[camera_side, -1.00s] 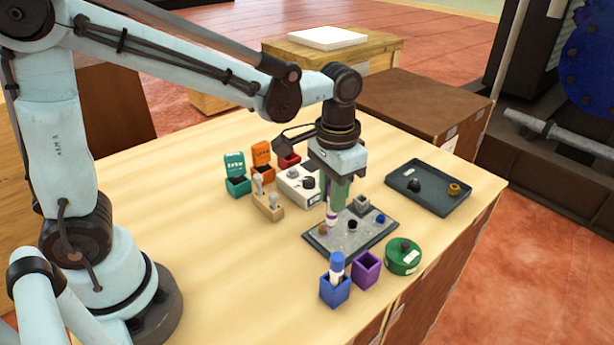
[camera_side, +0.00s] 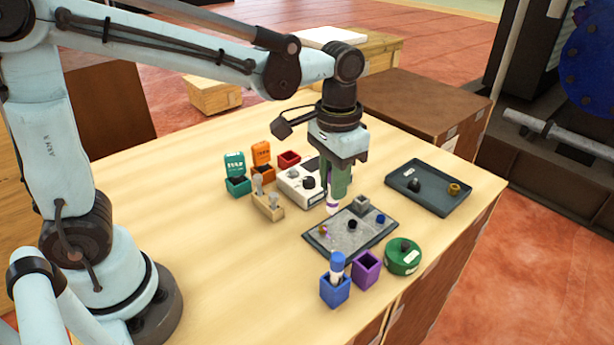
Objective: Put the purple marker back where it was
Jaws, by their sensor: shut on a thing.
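My gripper (camera_side: 336,190) points down and is shut on the purple marker (camera_side: 332,207), a white pen with a purple band. Its green fingers hide most of the marker. The marker is upright, above the back-left part of the grey board (camera_side: 345,250). The purple box (camera_side: 366,268) stands open at the top in front of the board and looks empty. It is to the right of and nearer the camera than my gripper.
A blue box (camera_side: 335,291) holding a blue marker (camera_side: 337,265) stands left of the purple box. A green round container (camera_side: 403,257) stands right of it. A dark tray (camera_side: 432,192), a white device (camera_side: 298,186) and a wooden block (camera_side: 268,207) stand around the board. The table's left front is clear.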

